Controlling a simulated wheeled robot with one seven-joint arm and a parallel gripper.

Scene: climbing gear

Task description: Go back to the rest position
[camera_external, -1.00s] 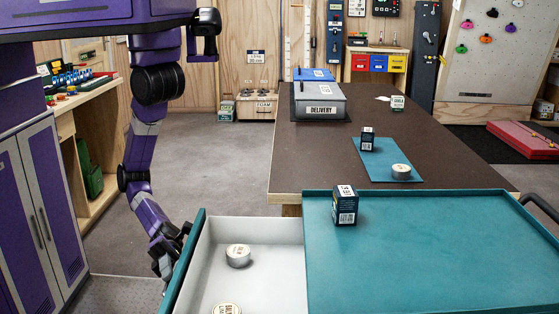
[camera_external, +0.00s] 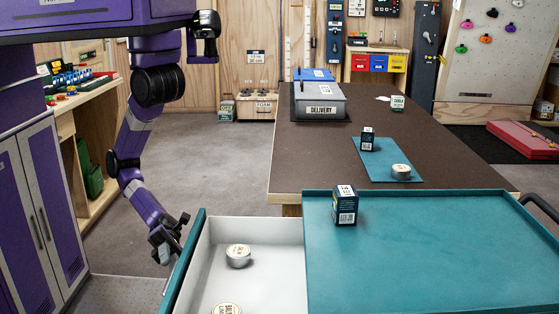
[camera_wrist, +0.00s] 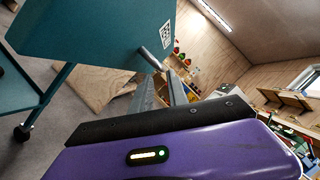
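My gripper (camera_external: 166,250) hangs low at the left of the teal cart in the external view, beside the white drawer's outer left wall. It appears empty. In the wrist view my two grey fingers (camera_wrist: 166,92) stand a little apart with a gap between them. My purple arm above it is bent, with its elbow pointing down and left. The cart's teal side (camera_wrist: 95,35) with a code label is close by in the wrist view.
The cart's white drawer (camera_external: 275,230) holds two round tins, one cut off by the frame. A dark blue box (camera_external: 345,205) stands on the teal top (camera_external: 440,250). Behind is a brown table (camera_external: 310,155) with a grey delivery box (camera_external: 320,100). Open floor (camera_external: 215,165) lies left of the table.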

